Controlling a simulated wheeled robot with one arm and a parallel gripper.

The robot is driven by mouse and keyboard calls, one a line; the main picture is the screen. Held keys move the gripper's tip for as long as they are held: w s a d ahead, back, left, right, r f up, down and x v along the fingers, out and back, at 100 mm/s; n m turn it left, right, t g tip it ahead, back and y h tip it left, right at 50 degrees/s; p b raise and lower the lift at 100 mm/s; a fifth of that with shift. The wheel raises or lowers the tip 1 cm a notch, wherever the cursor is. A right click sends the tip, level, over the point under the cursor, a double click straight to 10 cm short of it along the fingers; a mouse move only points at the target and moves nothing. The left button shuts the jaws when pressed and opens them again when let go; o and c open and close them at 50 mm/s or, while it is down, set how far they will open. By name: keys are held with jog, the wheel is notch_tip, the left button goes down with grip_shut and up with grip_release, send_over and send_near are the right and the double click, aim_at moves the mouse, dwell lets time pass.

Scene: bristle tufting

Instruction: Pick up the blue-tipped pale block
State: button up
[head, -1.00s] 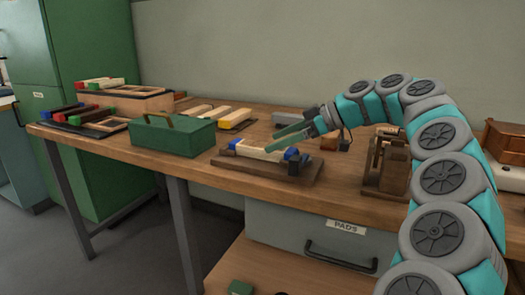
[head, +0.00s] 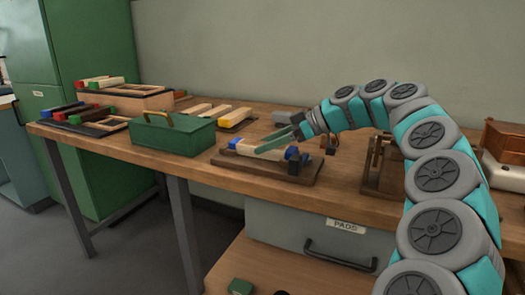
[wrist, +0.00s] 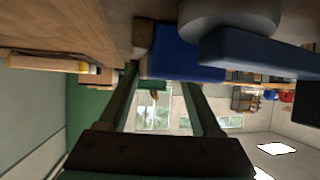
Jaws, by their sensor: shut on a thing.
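The blue-tipped pale block (head: 246,149) lies on a wooden board (head: 227,164) on the workbench, a blue part showing at each end. My gripper (head: 262,149), with long green fingers, comes in from the right and is shut on the block near its middle. The fingers hide part of the block's top. In the wrist view a blue part (wrist: 178,55) shows beyond the fingers (wrist: 160,80). I cannot tell whether the block is clear of the board.
A dark clamp-like part stands at the board's right end. A green toolbox (head: 174,136) is to the left, with pale yellow-tipped blocks (head: 235,117) behind. A wooden fixture (head: 380,165) stands right. Trays of coloured blocks (head: 98,120) sit at the far left.

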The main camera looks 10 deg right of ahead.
grip_shut()
jog(key=shift+r, duration=0.1)
